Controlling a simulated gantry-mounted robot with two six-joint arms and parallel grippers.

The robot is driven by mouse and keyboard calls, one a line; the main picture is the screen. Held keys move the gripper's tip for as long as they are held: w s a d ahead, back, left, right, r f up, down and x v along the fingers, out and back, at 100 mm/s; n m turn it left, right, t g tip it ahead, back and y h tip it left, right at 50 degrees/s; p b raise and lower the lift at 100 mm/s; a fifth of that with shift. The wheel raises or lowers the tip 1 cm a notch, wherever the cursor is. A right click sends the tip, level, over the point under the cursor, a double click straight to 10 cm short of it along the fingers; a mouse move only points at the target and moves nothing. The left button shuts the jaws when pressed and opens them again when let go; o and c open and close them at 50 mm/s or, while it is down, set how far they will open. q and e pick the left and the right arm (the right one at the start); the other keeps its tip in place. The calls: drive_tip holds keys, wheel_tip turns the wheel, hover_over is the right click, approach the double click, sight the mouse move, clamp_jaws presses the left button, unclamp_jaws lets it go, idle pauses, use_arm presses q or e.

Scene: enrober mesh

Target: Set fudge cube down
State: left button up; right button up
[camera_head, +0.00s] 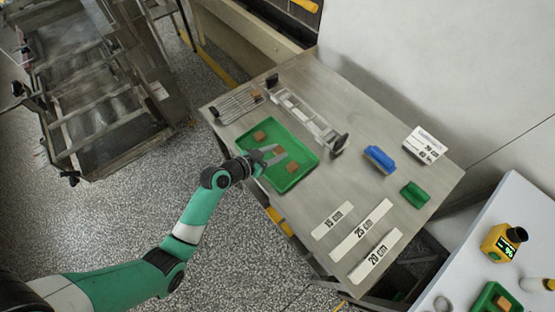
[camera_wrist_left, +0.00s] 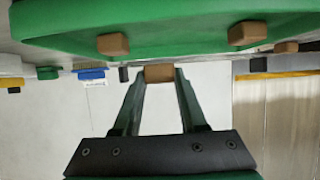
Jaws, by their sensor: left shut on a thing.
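My left gripper (camera_head: 276,155) is shut on a brown fudge cube (camera_head: 279,151), over the green tray (camera_head: 288,136). The held cube also shows between the fingertips in the left wrist view (camera_wrist_left: 159,73), where the picture seems upside down and the cube looks apart from the tray (camera_wrist_left: 180,42). Two other fudge cubes lie in the tray, one toward the back left (camera_head: 260,135) and one toward the front right (camera_head: 292,168). Another fudge cube (camera_head: 256,94) sits on the wire mesh rack (camera_head: 236,106). My right gripper is not in view.
A metal rail frame (camera_head: 305,115) stands behind the tray. A blue brush-like block (camera_head: 379,159), a green block (camera_head: 414,194) and white length labels (camera_head: 361,232) lie to the right. The steel table (camera_head: 355,190) is clear just right of the tray.

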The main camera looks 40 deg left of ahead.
use_arm(q)
drive_tip(key=shift+w+f, duration=0.2)
drive_tip(key=f, duration=0.1)
drive_tip(key=f+b, duration=0.1)
drive_tip(key=shift+w+f, duration=0.2)
drive_tip(key=shift+f, duration=0.2)
drive_tip(key=shift+f+b, duration=0.3)
drive_tip(key=shift+f, duration=0.1)
drive_tip(key=shift+f, duration=0.1)
drive_tip(key=o, duration=1)
